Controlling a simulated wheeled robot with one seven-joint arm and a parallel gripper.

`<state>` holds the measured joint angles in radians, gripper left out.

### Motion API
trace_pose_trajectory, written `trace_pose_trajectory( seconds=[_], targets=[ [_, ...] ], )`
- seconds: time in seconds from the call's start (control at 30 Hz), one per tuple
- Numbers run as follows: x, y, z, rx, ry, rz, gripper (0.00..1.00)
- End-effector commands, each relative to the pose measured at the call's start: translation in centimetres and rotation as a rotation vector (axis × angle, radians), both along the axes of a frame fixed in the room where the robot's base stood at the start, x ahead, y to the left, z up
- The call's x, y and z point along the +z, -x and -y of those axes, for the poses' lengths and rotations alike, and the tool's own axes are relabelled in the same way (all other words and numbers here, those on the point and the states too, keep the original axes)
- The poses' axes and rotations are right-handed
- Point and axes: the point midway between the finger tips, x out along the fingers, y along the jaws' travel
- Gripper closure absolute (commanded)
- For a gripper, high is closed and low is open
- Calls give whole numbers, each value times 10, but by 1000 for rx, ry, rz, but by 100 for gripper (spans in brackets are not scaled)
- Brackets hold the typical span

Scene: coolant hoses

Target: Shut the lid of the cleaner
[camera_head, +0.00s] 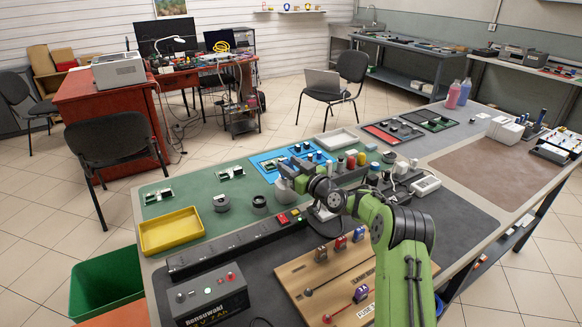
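My green arm reaches in from the lower right over the workbench (232,240). Its dark wrist is near the middle of the bench. My gripper (287,187) is small and partly merged with the items behind it, so I cannot tell whether its fingers are open or shut. I cannot pick out the cleaner or its lid with certainty. It may be hidden behind my arm or among the small items at mid-bench.
A yellow tray (171,231), a black battery box (212,297), a long black power strip (225,245) and a wooden board (310,281) crowd the near bench. A blue mat (268,166) with parts lies beyond. A green bin (106,284) stands at left.

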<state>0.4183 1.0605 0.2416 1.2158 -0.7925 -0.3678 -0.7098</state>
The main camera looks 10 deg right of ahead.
Motion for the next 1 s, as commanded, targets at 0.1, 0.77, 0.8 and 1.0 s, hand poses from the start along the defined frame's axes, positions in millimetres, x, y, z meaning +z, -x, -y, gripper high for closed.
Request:
trace_pose_trajectory(
  seconds=[0.1, 0.77, 0.8, 1.0],
  targets=[
    [0, 0, 0, 0, 0, 0, 78],
    [4, -5, -2, 1, 41, -118, 100],
    [4, -5, -2, 1, 49, -143, 100],
    [3, -11, -4, -1, 93, -280, 100]
  ],
)
